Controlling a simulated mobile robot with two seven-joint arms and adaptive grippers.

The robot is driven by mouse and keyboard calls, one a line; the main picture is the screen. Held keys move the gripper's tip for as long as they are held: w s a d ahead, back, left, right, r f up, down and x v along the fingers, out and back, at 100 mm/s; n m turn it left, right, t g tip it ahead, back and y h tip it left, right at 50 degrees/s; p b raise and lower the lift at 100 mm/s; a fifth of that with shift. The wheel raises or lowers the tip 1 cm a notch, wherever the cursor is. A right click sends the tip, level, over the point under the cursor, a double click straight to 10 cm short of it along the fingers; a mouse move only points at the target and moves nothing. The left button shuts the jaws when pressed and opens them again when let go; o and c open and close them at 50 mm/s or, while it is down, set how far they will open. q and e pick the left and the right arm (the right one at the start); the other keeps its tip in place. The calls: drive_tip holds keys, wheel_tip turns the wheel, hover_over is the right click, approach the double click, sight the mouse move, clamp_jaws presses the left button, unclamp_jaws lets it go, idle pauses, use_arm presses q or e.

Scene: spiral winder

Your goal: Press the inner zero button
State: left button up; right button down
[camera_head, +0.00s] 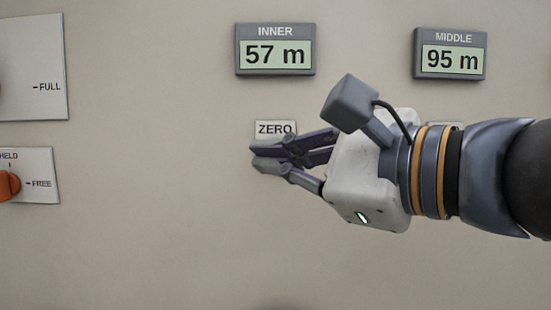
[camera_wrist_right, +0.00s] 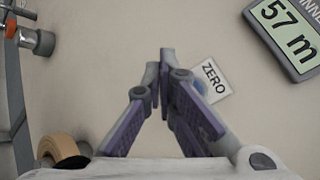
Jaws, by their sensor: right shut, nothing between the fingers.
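The inner display (camera_head: 275,57) reads 57 m on the beige panel; it also shows at the top right of the right wrist view (camera_wrist_right: 288,32). Below it is a white ZERO label (camera_head: 275,129), which also shows in the right wrist view (camera_wrist_right: 213,79). A bluish, rounded part that looks like the zero button (camera_wrist_right: 200,88) peeks out at the label's lower left edge, mostly hidden by a finger; in the head view my gripper hides it. My right gripper (camera_head: 256,152) is shut and empty, fingertips just below the label. I cannot tell whether they touch the panel. My left gripper is out of view.
The middle display (camera_head: 450,54) reads 95 m at the right, with a label below it mostly hidden by my wrist. At the left are a FULL plate (camera_head: 40,60) and a HELD/FREE plate (camera_head: 45,170) with an orange knob (camera_head: 8,185). Panel below the gripper is bare.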

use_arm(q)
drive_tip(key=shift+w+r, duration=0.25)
use_arm(e)
drive_tip(key=shift+w, duration=2.35)
use_arm(q)
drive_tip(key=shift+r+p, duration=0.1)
drive_tip(key=shift+p, duration=0.25)
use_arm(e)
drive_tip(key=shift+w+r, duration=0.1)
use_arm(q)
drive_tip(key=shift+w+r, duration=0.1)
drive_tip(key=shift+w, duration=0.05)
use_arm(e)
drive_tip(key=shift+w, duration=0.3)
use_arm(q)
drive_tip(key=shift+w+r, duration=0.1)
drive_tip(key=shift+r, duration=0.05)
use_arm(e)
drive_tip(key=shift+w, duration=0.45)
drive_tip(key=shift+s, duration=0.15)
use_arm(q)
drive_tip(key=shift+p, duration=0.3)
use_arm(e)
drive_tip(key=shift+s, duration=0.7)
